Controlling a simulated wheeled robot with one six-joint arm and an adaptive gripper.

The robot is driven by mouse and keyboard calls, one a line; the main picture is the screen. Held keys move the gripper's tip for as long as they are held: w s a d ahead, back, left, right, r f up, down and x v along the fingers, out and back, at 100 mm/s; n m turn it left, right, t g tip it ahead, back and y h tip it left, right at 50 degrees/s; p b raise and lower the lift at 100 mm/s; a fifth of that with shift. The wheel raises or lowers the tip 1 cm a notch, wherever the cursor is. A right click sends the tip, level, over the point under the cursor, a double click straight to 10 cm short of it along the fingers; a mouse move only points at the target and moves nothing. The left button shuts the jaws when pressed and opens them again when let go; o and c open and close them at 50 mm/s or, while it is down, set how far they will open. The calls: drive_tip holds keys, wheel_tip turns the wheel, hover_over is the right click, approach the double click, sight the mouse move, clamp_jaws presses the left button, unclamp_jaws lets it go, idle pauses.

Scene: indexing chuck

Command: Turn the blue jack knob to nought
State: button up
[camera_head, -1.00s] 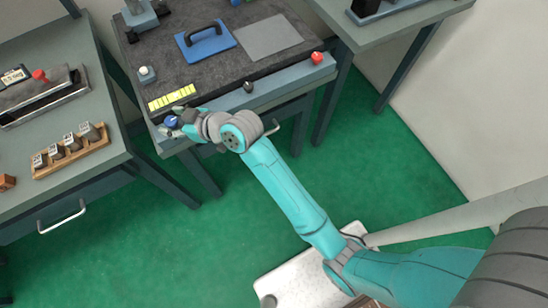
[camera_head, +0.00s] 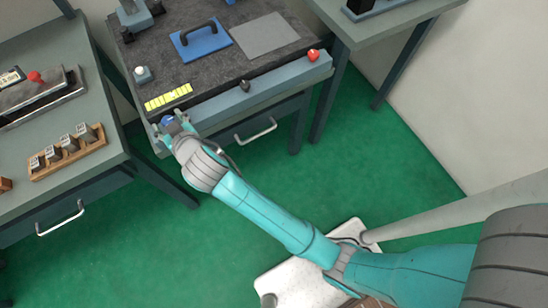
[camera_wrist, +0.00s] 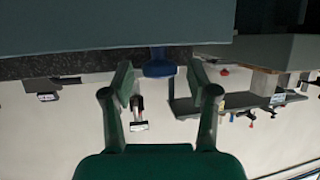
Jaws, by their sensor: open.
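The blue jack knob (camera_head: 167,120) sits at the left end of the bench's front rail. In the wrist view the blue knob (camera_wrist: 160,64) lies between and just beyond the fingertips of my gripper (camera_wrist: 160,76). The fingers are open, one on each side of it, with a gap to each. In the head view my gripper (camera_head: 172,124) is at the knob and partly covers it. I cannot make out any marks or pointer on the knob.
A black knob (camera_head: 245,86) and a red knob (camera_head: 313,55) sit further right on the same rail (camera_head: 222,105). A yellow strip (camera_head: 168,97) and a blue handled plate (camera_head: 202,42) lie on the bench top. A left bench holds a wooden rack (camera_head: 70,158).

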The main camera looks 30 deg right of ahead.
drive_tip(key=shift+s+a+m+h, duration=0.1)
drive_tip(key=shift+a+m+h, duration=0.15)
drive_tip(key=shift+m+h, duration=0.95)
drive_tip(key=v, duration=1.1)
drive_tip(key=s+d+f+n+y, duration=0.1)
drive_tip(key=s+d+f, duration=0.4)
drive_tip(key=s+d, duration=0.3)
drive_tip(key=s+d+f+n+y, duration=0.1)
drive_tip(key=s+d+f+n, duration=0.1)
drive_tip(key=s+d+f, duration=0.4)
drive_tip(key=shift+s+d, duration=0.9)
drive_tip(key=shift+d, duration=0.25)
drive_tip(key=c, duration=0.3)
